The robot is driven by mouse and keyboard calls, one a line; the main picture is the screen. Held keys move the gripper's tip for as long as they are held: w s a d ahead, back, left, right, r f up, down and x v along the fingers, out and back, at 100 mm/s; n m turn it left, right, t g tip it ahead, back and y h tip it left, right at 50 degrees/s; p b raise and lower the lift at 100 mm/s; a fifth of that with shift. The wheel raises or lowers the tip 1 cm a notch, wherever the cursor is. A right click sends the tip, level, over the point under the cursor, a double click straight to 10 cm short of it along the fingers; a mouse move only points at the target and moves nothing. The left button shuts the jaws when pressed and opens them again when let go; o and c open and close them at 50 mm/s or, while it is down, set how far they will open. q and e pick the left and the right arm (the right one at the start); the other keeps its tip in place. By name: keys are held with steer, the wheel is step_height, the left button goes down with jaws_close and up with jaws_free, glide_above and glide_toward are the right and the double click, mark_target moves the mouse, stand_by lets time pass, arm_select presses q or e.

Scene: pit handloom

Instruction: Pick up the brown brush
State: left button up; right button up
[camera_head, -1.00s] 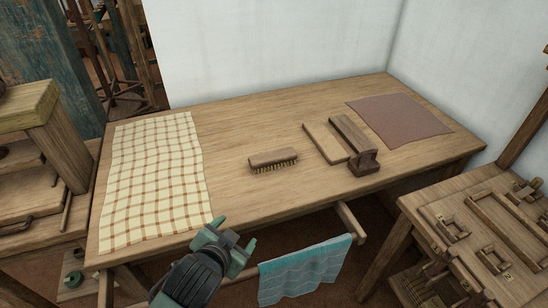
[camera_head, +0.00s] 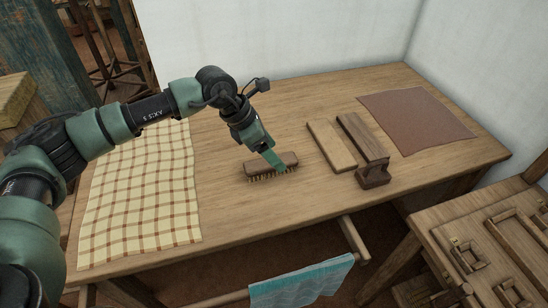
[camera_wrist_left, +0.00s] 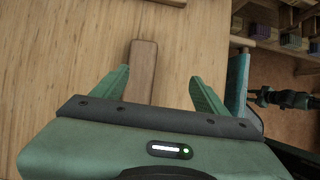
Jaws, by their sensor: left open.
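The brown brush (camera_head: 258,168) lies bristles down on the wooden table, near its middle. My left gripper (camera_head: 276,164) is above the brush, its fingers reaching down over it in the head view and hiding part of its top. In the left wrist view the brush (camera_wrist_left: 141,72) lies between the two open green fingers of the gripper (camera_wrist_left: 160,88), nearer the left finger. Its near end is hidden behind the gripper body. I cannot tell whether a finger touches it.
A checked cloth (camera_head: 140,200) covers the table's left side. A flat light board (camera_head: 330,146) and a dark wooden tool (camera_head: 362,140) lie right of the brush, with a brown cloth (camera_head: 415,120) beyond. A blue towel (camera_head: 300,282) hangs below the front edge.

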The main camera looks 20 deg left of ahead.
mark_target(260, 163)
arm_select(q)
steer(key=a, duration=0.2)
steer(key=w+a+y, duration=0.1)
steer(key=shift+a+f+y, duration=0.1)
steer(key=shift+a+y, duration=0.2)
steer(key=shift+a, duration=0.1)
steer(key=x, duration=0.3)
steer(key=p+x, duration=0.1)
steer(key=x, duration=0.2)
steer(key=shift+s+d+p, duration=0.1)
steer(key=shift+d+p, duration=0.2)
steer(key=shift+d+f, duration=0.15)
steer(key=shift+f, duration=0.4)
steer(key=c, duration=1.5)
